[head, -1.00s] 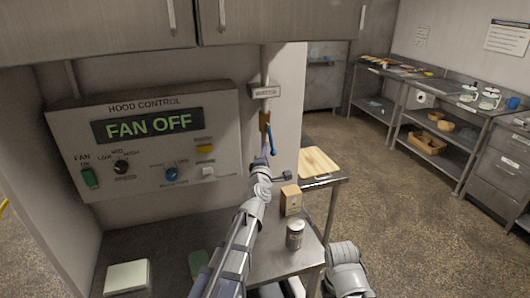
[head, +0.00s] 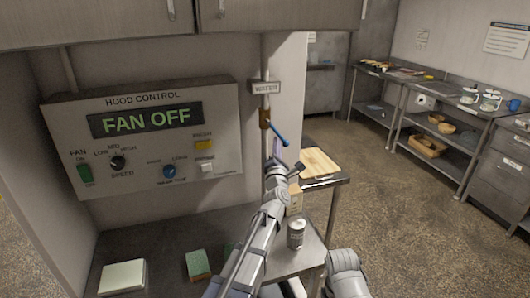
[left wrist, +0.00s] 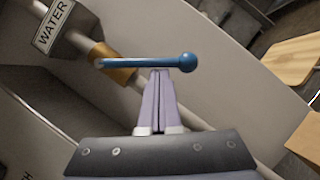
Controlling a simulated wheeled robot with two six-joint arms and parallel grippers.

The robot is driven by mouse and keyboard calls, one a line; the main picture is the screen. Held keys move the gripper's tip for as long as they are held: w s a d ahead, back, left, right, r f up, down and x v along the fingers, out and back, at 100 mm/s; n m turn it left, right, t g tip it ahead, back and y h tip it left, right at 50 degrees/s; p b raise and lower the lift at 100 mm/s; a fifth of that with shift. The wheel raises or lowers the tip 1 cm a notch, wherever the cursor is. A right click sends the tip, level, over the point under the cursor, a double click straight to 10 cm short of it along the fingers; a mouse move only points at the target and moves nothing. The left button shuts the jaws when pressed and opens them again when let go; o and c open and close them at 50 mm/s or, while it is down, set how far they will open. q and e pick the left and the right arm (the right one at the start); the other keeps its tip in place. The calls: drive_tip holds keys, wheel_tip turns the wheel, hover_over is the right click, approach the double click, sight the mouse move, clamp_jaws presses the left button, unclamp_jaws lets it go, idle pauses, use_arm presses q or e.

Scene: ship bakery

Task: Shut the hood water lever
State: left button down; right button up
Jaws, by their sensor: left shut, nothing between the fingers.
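The blue water lever (head: 279,134) sits on a brass valve (head: 264,117) on the vertical pipe below the WATER label (head: 265,88). The lever slants down to the right, at an angle to the pipe. My left gripper (head: 276,150) is shut and empty, just below the lever. In the left wrist view the lever (left wrist: 150,63) crosses above the closed fingertips (left wrist: 159,74), which are at or against its underside, between the brass valve (left wrist: 115,68) and the round knob end. My right gripper is not in view.
The hood control panel (head: 148,143), reading FAN OFF, is left of the pipe. On the counter below are a can (head: 296,233), a green sponge (head: 198,264) and a pale block (head: 122,276). A cutting board (head: 318,162) lies on a side table. Floor at right is open.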

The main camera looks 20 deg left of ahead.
use_arm(q)
drive_tip(key=d+n+y, duration=0.1)
drive_tip(key=n, duration=0.1)
drive_tip(key=w+n+y, duration=0.1)
drive_tip(key=n, duration=0.1)
drive_tip(key=shift+w+d+r, duration=0.15)
drive_tip(key=shift+d+r, duration=0.25)
drive_tip(key=r+n+y, duration=0.1)
drive_tip(key=n, duration=0.2)
drive_tip(key=w+d+r+n+y+p, duration=0.1)
drive_tip(key=n+y, duration=0.1)
drive_tip(key=n, duration=0.1)
drive_tip(key=d+r+n+g+y, duration=0.1)
drive_tip(key=r+n+y, duration=0.1)
drive_tip(key=n, duration=0.1)
drive_tip(key=shift+w+d+p, duration=0.2)
drive_tip(key=shift+w+p, duration=0.05)
drive_tip(key=shift+p, duration=0.15)
